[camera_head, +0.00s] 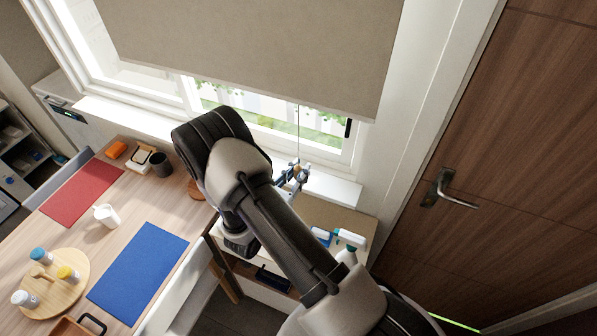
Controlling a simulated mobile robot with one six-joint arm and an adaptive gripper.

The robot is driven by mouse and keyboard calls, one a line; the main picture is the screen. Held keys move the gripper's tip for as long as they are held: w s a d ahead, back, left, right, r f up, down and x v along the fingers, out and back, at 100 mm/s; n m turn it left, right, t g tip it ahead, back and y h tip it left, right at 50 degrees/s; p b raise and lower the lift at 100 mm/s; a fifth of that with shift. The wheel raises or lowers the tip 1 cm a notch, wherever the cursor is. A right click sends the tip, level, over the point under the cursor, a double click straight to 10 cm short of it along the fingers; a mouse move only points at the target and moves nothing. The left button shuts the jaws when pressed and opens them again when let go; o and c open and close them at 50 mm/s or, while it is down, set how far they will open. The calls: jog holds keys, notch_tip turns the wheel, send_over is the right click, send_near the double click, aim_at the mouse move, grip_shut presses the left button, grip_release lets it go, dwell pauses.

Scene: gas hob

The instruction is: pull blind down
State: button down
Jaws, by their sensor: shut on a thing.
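The beige blind (260,45) hangs over the window and covers its upper part; its bottom edge slopes across the picture. A thin pull cord (298,130) hangs from the blind's lower edge, right of its middle. My gripper (292,176) is at the lower end of this cord, below the blind and in front of the window sill. It is small in view and partly hidden by my arm. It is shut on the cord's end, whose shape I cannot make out.
A wooden table (140,225) at the left holds a red mat (82,192), a blue mat (138,272), a white mug (106,215) and a round board (62,290) with jars. A low cabinet with bottles (347,246) stands below the sill. A brown door (500,130) is at right.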

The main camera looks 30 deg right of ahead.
notch_tip(320, 180, down, 10)
jog(key=b, duration=0.7)
jog(key=shift+b, duration=0.4)
jog(key=shift+r, duration=0.1)
jog(key=c, duration=1.4)
grip_release()
jog(key=shift+c, duration=0.2)
jog(key=shift+a, duration=0.1)
jog(key=v, duration=1.1)
jog(key=shift+s+a, duration=0.2)
jog(key=shift+a, duration=0.15)
